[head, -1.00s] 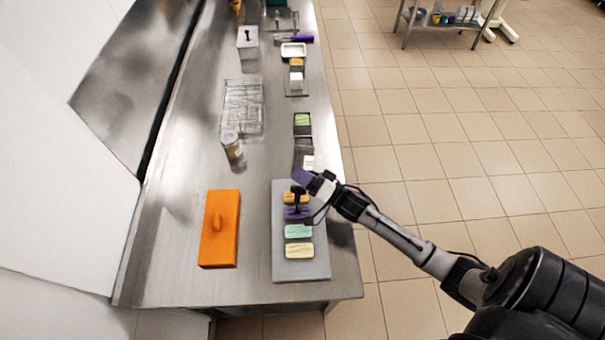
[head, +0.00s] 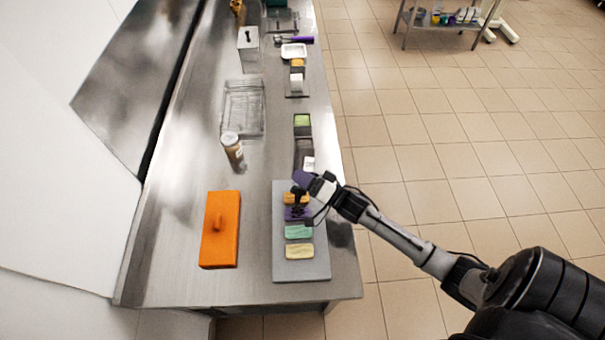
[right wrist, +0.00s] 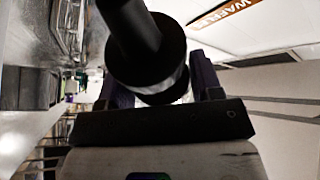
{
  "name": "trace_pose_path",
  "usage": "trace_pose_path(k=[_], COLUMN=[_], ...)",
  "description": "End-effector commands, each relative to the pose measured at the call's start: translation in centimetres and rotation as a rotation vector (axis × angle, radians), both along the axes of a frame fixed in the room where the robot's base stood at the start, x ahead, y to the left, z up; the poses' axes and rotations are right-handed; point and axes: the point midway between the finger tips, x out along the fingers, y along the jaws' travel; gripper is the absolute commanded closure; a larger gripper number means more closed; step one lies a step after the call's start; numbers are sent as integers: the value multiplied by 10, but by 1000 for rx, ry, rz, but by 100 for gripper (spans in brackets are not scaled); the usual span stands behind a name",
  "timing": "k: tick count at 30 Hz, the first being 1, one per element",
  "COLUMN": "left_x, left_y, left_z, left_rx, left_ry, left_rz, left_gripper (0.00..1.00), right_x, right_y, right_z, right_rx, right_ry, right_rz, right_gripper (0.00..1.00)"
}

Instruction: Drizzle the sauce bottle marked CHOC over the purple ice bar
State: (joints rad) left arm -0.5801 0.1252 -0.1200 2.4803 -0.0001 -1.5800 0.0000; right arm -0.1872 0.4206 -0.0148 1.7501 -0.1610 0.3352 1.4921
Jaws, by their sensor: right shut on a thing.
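My right gripper (head: 301,184) is over the grey board (head: 285,262), shut on a dark bottle (head: 298,195). In the right wrist view the dark bottle (right wrist: 148,50) sits between the purple fingers. Its marking is not readable, so I cannot tell if it says CHOC. The purple ice bar (head: 303,214) lies on the board just below the bottle, partly hidden by it. The bottle is above the bar; its exact tilt is hard to tell. My left gripper is not in view.
On the board, an orange bar (head: 290,198), a mint bar (head: 298,232) and a yellow bar (head: 299,251) lie beside the purple one. An orange lidded block (head: 221,245) and a jar (head: 232,146) stand to the left. Small bins (head: 303,130) line the counter's right edge.

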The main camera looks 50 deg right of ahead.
Motion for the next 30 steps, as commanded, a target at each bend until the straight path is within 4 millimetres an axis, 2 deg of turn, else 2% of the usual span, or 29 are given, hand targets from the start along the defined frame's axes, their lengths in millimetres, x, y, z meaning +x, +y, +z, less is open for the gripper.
trace_pose_path(k=[30], left_x=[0], left_y=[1], left_z=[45], left_rx=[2], left_ry=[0], left_rz=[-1], left_gripper=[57], right_x=[0], right_y=[0], right_z=[3], right_rx=[216], right_ry=[140], right_rz=[0], right_gripper=[65])
